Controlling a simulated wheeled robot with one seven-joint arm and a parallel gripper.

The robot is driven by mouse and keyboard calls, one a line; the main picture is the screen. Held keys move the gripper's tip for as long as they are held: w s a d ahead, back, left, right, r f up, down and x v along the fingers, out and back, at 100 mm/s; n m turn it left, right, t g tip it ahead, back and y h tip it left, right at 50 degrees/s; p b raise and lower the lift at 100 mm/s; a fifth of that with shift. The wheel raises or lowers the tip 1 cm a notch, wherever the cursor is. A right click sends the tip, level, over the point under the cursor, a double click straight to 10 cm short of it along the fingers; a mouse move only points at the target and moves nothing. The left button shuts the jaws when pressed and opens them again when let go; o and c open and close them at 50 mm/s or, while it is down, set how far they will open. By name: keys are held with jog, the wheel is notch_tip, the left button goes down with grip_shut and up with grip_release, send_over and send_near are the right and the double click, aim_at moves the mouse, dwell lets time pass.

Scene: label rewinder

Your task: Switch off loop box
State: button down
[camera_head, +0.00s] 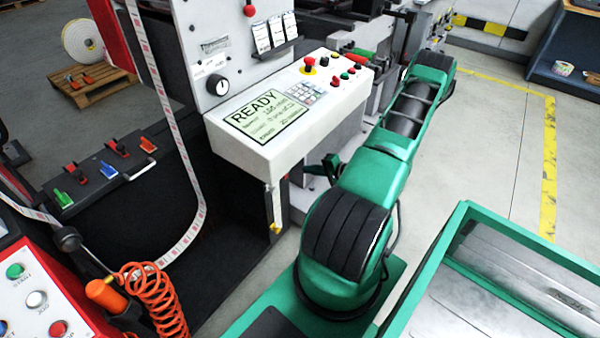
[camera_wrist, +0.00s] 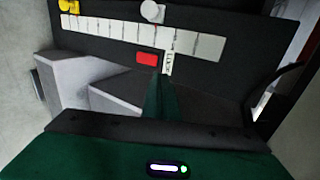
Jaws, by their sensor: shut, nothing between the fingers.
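In the wrist view a dark panel (camera_wrist: 238,25) carries a row of white labels and, below them, a red switch-like part (camera_wrist: 147,58). A small white tag (camera_wrist: 168,62) with upright lettering, too small to read surely, is just right of the red part. I cannot tell for sure which part is the loop box. My gripper (camera_wrist: 164,80) is shut and empty. Its narrow green fingers point at the panel, with their tips just below the tag and right of the red part. Contact cannot be told. In the head view my gripper is hidden beyond my arm.
A yellow knob (camera_wrist: 69,6) and a white knob (camera_wrist: 152,11) sit above the labels. A grey block (camera_wrist: 75,85) stands at left. In the head view the console (camera_head: 290,105) reads READY, and a lever block (camera_head: 105,172) is at left. Open floor (camera_head: 490,130) lies right.

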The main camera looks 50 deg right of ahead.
jog(key=shift+r+v, duration=0.15)
jog(key=shift+v, duration=0.65)
jog(key=shift+r+v, duration=0.2)
jog(key=shift+v, duration=0.6)
jog(key=shift+w, duration=0.15)
